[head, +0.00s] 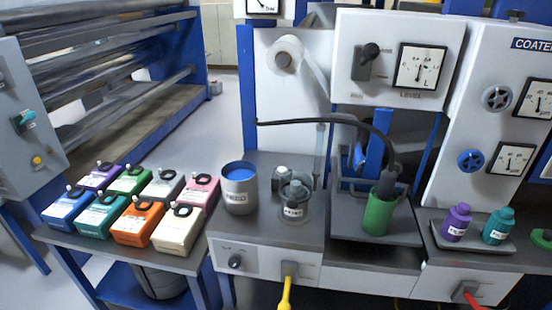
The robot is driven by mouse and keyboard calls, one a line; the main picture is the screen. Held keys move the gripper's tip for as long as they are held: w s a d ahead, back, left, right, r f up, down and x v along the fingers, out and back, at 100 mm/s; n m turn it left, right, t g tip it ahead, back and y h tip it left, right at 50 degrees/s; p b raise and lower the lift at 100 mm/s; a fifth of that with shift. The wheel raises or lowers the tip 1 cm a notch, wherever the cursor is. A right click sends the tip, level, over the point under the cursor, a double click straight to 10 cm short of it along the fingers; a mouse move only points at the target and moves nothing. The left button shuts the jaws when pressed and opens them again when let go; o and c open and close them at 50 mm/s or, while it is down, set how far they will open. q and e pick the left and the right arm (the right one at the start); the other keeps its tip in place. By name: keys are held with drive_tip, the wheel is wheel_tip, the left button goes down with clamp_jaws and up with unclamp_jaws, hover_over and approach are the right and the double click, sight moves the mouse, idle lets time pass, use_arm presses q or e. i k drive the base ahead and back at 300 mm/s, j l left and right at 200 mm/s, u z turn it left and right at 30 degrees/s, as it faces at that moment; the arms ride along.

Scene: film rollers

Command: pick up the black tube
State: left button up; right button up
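The black tube (345,121) is a thin, curved hose in the middle of the head view. Its left end hangs free in the air in front of the white machine panel. It runs right in a low arch and bends down to a thick dark grey piece (389,180). That piece stands in a green cup (379,212) on the grey tray of the machine; its lower end is hidden inside the cup. Neither of my grippers shows in the head view.
A grey-blue feed pot (239,188) and a small labelled jar (293,203) stand left of the cup. Purple (456,222) and teal (497,226) bottles stand right. Several coloured boxes (137,223) cover the left table. Yellow (285,292) and red (472,299) levers stick out in front.

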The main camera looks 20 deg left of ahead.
sight(388, 181)
drive_tip(key=i+l+u, duration=0.1)
drive_tip(key=i+u, duration=0.25)
drive_tip(key=i, duration=0.6)
